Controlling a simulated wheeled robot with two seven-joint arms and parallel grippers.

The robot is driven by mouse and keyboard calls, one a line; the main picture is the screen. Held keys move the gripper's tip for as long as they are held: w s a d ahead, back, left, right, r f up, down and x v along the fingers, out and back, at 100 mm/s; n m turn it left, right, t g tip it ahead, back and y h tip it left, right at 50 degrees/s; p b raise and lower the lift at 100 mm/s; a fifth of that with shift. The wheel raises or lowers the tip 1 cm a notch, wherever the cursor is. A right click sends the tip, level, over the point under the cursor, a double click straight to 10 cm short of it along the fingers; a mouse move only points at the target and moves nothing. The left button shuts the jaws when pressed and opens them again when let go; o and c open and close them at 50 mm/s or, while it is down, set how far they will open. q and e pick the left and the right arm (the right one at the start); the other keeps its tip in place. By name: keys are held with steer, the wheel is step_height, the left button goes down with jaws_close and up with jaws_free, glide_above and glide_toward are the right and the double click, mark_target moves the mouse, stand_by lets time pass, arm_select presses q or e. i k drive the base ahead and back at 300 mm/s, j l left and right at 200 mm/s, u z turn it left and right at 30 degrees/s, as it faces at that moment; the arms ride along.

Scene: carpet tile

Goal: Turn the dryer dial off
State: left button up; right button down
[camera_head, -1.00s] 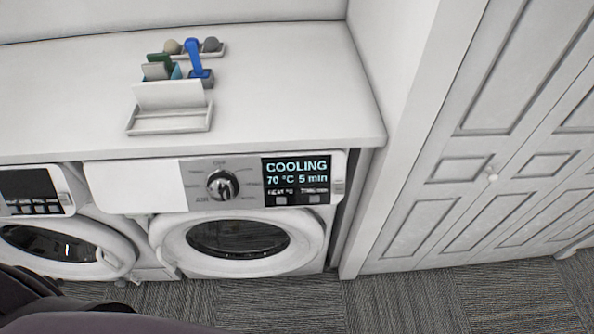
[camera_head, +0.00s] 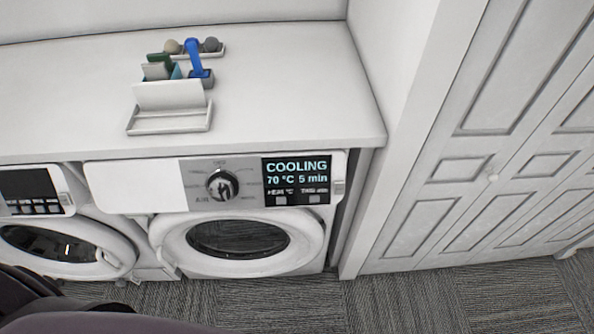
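The dryer (camera_head: 135,187) is the right of two white front-loading machines under the counter. Its round dial (camera_head: 222,186), dark-rimmed with a silver knob, sits on a grey panel; the labels around it are too small to read. The display (camera_head: 297,181) to the right of the dial reads COOLING, 70 °C, 5 min. The dryer's round door (camera_head: 168,240) is closed. Neither gripper is in the picture, and nothing touches the dial. A dark part of mine shows at the lower left.
A second machine (camera_head: 62,192) stands at left. The white counter (camera_head: 300,90) above holds a tray (camera_head: 170,124) and several small items. A white wall edge and panelled closet doors (camera_head: 470,180) with a knob are at right. Grey carpet (camera_head: 400,300) lies in front, open at centre and right.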

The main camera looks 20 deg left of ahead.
mark_target(222, 188)
steer(key=j+u, duration=0.1)
steer(key=u, duration=1)
steer(key=i+l, duration=0.05)
